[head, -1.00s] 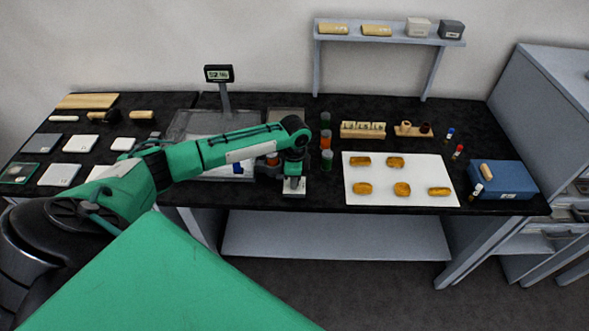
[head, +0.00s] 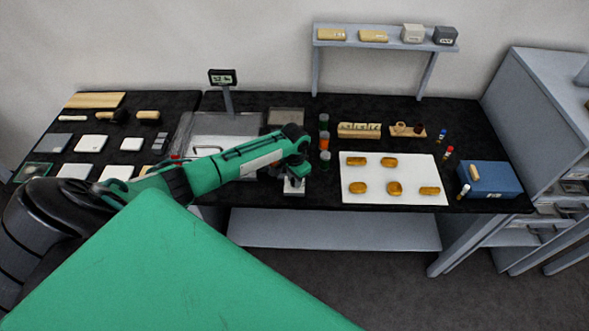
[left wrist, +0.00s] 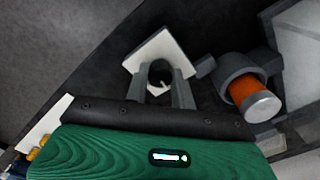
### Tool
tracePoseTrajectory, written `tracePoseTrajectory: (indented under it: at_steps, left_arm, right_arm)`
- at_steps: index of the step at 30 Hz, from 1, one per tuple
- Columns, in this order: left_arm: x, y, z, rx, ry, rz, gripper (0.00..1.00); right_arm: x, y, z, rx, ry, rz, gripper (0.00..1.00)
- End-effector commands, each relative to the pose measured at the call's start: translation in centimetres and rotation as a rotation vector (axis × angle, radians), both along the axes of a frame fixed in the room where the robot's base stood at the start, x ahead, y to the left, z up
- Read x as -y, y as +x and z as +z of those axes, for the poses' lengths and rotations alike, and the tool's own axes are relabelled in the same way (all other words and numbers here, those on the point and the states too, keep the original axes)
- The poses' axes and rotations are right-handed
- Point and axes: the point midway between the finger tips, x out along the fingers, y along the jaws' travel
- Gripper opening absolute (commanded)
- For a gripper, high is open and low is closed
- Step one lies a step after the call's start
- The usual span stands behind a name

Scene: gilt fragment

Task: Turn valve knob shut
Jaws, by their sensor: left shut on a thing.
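The valve's white base plate (head: 291,191) is at the front edge of the black table in the head view, under my left gripper (head: 294,181). In the left wrist view the pale plate (left wrist: 146,60) lies beyond the gripper's two grey fingers (left wrist: 159,88). The fingers are shut on the dark valve knob (left wrist: 160,70), one on each side of it. Most of the knob is hidden by the fingers, and its turn angle cannot be told. My right gripper is in neither view.
A grey holder with an orange cylinder (left wrist: 250,95) stands close beside the plate. Coloured jars (head: 324,142) stand right of my wrist, then a white board (head: 375,180) with several golden pieces. A blue box (head: 495,181) is farther right. A display (head: 222,76) stands behind my arm.

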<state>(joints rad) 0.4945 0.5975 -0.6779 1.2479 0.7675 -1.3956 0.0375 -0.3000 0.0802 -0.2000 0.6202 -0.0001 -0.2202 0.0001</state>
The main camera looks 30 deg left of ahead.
Motion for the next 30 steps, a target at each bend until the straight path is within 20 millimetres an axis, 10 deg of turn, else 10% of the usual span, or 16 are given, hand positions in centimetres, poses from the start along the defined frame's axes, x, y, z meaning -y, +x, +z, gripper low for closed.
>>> tracePoseTrajectory:
  at_steps: [20,21,24,30]
  left_arm:
    - [-0.04,0.13,0.1,0.003,0.0,0.067,0.02]
    - [-0.04,0.13,0.1,0.003,0.0,0.067,0.27]
    - [-0.03,0.11,0.09,0.002,0.0,0.067,0.47]
    - [-0.01,0.07,0.05,0.001,0.001,0.066,0.47]
  right_arm:
    - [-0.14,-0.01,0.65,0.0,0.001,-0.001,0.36]
    - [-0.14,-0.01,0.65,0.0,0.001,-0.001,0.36]
    - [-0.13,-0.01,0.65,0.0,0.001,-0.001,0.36]
    - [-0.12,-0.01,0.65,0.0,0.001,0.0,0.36]
